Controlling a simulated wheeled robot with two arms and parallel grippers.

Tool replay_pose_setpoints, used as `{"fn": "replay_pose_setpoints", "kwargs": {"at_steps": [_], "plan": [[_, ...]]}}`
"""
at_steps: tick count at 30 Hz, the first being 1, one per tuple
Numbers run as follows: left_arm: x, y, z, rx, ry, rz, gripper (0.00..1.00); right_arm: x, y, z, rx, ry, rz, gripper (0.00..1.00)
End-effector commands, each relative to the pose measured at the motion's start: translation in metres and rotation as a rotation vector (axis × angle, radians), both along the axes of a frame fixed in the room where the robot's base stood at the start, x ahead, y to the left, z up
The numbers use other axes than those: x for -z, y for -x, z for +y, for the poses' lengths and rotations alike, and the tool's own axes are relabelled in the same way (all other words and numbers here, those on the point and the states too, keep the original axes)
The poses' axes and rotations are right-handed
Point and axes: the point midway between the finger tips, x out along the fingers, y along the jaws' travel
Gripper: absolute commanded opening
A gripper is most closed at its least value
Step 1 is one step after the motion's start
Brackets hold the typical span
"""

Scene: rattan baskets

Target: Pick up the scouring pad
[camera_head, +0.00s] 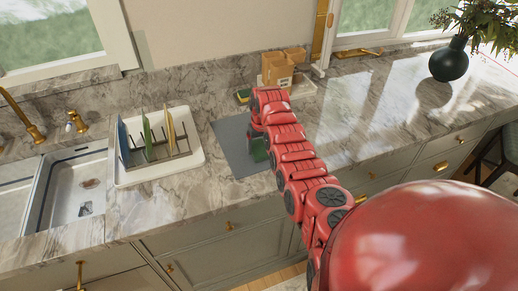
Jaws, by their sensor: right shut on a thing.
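My right arm reaches in from the lower right, and its right gripper (256,133) points down over the grey mat on the counter. The green scouring pad (259,150) shows just below the gripper, partly hidden by my red arm. The right gripper is shut on the pad; its fingers are small and mostly hidden. Whether the pad touches the mat I cannot tell. My left gripper is not in view.
The grey mat (229,142) lies on the marble counter. A white dish rack tray (188,167) with plates stands left, beside the sink (70,190). A dark vase (449,62) stands right.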

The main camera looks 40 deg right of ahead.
Motion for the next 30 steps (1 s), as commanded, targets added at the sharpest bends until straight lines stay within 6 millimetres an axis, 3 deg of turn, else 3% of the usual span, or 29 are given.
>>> {"fn": "replay_pose_setpoints", "kwargs": {"at_steps": [6,8,14,19,24,30], "plan": [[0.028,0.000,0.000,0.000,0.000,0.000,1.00,-0.023,-0.002,0.000,-0.001,0.004,-0.008,0.20],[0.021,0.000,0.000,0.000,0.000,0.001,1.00,-0.031,0.003,0.000,-0.001,0.003,-0.005,0.20],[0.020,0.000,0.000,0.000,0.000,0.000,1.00,-0.031,0.026,0.006,0.002,-0.002,-0.002,0.20],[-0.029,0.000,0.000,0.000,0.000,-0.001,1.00,-0.046,0.055,0.014,0.005,-0.011,-0.001,0.20],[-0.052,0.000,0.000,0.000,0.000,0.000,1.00,-0.045,0.086,0.023,0.003,-0.010,-0.003,0.20],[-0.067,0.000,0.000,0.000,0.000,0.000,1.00,-0.045,0.121,0.032,0.000,-0.006,-0.004,0.20]]}}
